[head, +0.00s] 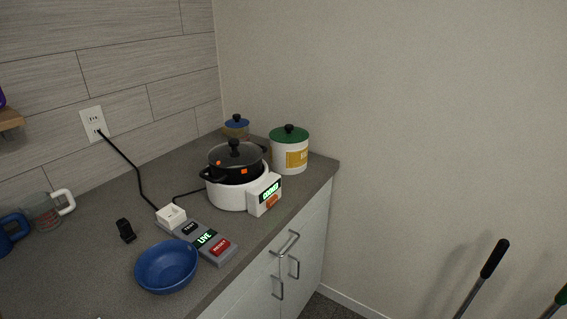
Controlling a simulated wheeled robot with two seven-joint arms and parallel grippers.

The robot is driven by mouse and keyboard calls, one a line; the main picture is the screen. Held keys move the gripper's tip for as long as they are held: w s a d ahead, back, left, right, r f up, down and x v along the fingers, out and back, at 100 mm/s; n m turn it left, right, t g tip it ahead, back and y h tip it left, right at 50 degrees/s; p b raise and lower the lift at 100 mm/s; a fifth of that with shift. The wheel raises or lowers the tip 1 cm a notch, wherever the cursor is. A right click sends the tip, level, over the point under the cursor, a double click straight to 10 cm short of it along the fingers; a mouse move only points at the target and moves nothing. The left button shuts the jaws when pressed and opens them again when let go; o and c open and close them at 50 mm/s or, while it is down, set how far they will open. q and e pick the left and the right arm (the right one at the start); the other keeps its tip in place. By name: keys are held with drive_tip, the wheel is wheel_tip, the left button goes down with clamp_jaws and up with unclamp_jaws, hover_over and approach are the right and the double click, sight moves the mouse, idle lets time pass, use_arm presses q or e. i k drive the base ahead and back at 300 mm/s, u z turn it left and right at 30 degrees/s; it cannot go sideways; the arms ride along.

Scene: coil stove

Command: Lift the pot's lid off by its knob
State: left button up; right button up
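A black pot (230,174) with side handles sits on a white coil stove (226,195) on the counter. Its dark lid (236,157) is on the pot, and a black knob (234,145) stands at the lid's centre. The stove's front box has a lit green display (270,189) and an orange control (271,202). Neither of my grippers shows in the head view, and nothing touches the knob.
A white canister with a green lid (289,133) and a blue-lidded jar (237,123) stand behind the pot. A power strip (219,249), blue bowl (167,267) and black cord (127,160) lie in front and left. Handled rods (494,260) stand at right.

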sight(235, 154)
drive_tip(key=z, duration=2.6)
drive_tip(key=i, duration=0.1)
drive_tip(key=u, duration=1.9)
drive_tip(key=i, duration=0.8)
drive_tip(key=u, duration=0.6)
